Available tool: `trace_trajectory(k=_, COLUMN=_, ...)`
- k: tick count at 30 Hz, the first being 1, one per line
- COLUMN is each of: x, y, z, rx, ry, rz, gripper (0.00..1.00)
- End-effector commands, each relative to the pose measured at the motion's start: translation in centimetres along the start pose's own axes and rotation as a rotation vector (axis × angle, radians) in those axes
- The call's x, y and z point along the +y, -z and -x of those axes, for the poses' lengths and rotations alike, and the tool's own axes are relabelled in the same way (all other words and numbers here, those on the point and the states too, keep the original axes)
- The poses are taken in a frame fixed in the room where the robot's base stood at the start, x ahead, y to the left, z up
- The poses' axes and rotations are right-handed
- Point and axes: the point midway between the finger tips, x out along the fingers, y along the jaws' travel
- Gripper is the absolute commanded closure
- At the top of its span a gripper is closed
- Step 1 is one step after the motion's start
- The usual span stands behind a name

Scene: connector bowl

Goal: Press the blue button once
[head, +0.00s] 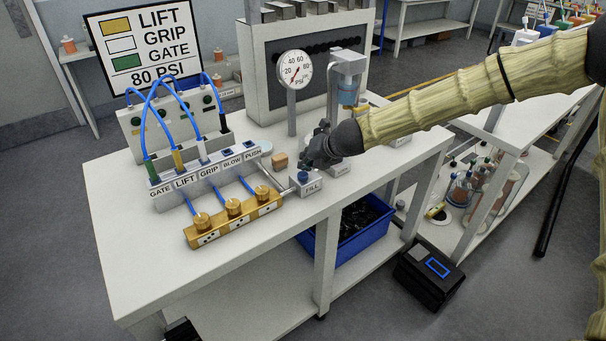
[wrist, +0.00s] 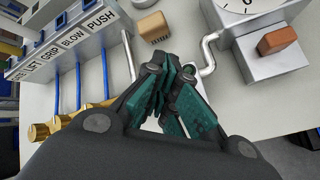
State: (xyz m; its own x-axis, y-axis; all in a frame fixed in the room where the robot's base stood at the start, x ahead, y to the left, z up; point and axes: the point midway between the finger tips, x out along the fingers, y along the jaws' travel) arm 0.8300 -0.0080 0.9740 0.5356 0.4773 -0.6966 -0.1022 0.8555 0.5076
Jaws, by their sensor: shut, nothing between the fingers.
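The blue button (head: 304,176) sits on top of a small white box (head: 309,188) labelled FILL, near the front edge of the white bench in the head view. My gripper (head: 309,162) is shut and empty, with its dark green fingertips just above and slightly behind the button. I cannot tell whether they touch it. In the wrist view the fingers (wrist: 168,72) are together and point at the bench top. The button is hidden there behind the gripper.
A brass manifold (head: 234,216) and a labelled connector block (head: 203,174) with blue hoses stand to the left. A tan block (head: 280,160) lies close behind the button. A pressure gauge (head: 295,69) and a filter unit (head: 348,75) rise behind. A blue bin (head: 347,247) is under the bench.

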Motion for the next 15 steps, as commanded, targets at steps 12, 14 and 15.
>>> trace_trajectory(k=12, x=-0.47, y=0.47, z=-0.61, rx=0.0, ry=0.0, rz=-0.001, gripper=1.0)
trace_trajectory(k=14, x=-0.45, y=0.46, z=-0.6, rx=0.0, ry=0.0, rz=-0.001, gripper=1.0)
trace_trajectory(k=15, x=-0.43, y=0.45, z=-0.58, rx=0.0, ry=0.0, rz=0.0, gripper=1.0)
